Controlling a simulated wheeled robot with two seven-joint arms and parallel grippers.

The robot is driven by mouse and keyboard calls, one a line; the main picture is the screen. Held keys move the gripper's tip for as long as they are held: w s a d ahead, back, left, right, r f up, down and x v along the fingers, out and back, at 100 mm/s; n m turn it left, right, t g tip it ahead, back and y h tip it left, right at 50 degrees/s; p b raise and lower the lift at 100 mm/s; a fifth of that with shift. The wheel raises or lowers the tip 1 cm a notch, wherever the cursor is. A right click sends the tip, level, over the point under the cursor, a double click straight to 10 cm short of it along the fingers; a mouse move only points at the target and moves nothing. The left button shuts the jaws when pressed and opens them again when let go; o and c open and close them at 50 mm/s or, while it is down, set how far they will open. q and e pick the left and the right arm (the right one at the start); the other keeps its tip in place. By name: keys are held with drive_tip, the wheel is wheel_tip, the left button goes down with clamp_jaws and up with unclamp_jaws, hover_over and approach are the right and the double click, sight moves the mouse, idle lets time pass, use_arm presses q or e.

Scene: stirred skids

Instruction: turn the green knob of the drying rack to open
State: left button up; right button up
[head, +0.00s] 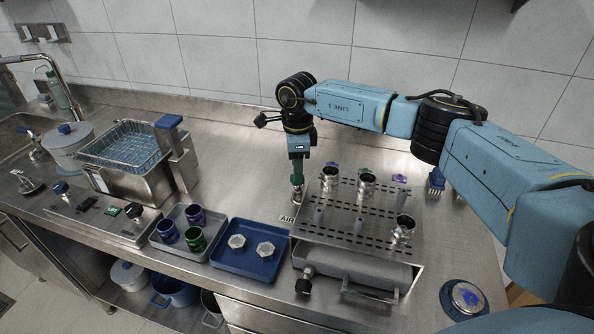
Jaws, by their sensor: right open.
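The drying rack (335,238) is a perforated metal board with pegs and several steel cups, on a grey base at centre right. A green upright part (297,172), seemingly the green knob, stands at its back left corner above a small metal fitting, behind an "AIR" label. My right gripper (298,157) reaches down from above, directly over this green part and in line with it. Its jaws are open; they are small here, and I cannot tell whether they touch the knob. The knob's turn position is not readable. My left gripper is out of view.
A blue tray (252,262) with two metal nuts and a grey tray (160,246) with coloured cups lie left of the rack. A wire basket (124,146) stands farther left. The counter behind the trays is clear.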

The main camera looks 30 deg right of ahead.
wheel_tip(320, 180, up, 11)
drive_tip(key=shift+a+f, duration=0.1)
drive_tip(key=shift+f, duration=0.1)
idle(0.3)
